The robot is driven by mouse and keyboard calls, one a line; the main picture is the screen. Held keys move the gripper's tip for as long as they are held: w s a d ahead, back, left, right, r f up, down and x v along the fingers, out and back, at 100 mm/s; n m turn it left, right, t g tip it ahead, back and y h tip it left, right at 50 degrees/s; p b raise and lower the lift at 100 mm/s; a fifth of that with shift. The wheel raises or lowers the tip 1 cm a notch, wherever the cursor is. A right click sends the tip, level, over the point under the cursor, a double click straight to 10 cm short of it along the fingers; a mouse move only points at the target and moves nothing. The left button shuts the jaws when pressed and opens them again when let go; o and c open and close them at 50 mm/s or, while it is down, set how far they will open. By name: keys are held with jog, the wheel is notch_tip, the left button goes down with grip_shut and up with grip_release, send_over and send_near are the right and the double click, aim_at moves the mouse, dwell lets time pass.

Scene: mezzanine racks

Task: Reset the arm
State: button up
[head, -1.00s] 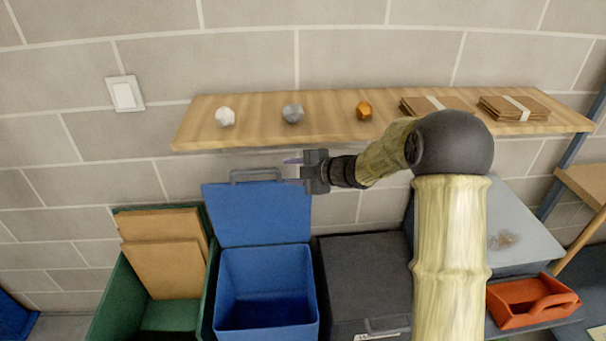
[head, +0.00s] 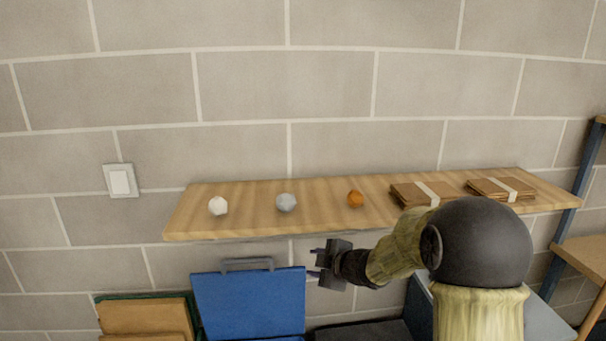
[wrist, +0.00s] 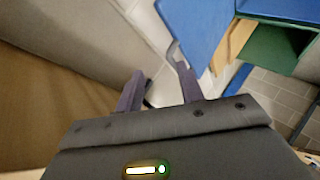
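My gripper (head: 316,265) is in front of the wall, just below the front edge of the wooden shelf and right of the raised blue lid. Its fingers point left in the head view. In the wrist view my gripper (wrist: 158,88) shows two purple-grey fingers spread apart with nothing between them. My arm reaches in from the lower right of the head view.
The wooden shelf (head: 250,220) carries a white ball (head: 218,206), a grey ball (head: 286,203), an orange lump (head: 355,199) and two banded brown bundles (head: 422,194). The blue lid (head: 248,305) stands close left. A green bin (wrist: 272,48) shows in the wrist view. Wall above is clear.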

jog(key=s+d+f+m+g+h, duration=0.2)
jog(key=s+d+f+m+h, duration=0.2)
jog(key=s+d+m+h, duration=0.55)
jog(key=s+d+m+g+y+p, duration=0.2)
jog(key=s+m, duration=0.7)
jog(key=s, duration=0.9)
jog(key=g, duration=0.2)
jog(key=shift+s+d+g, duration=0.2)
jog(key=shift+d+g, duration=0.15)
jog(key=shift+g, duration=0.05)
jog(key=shift+f, duration=0.15)
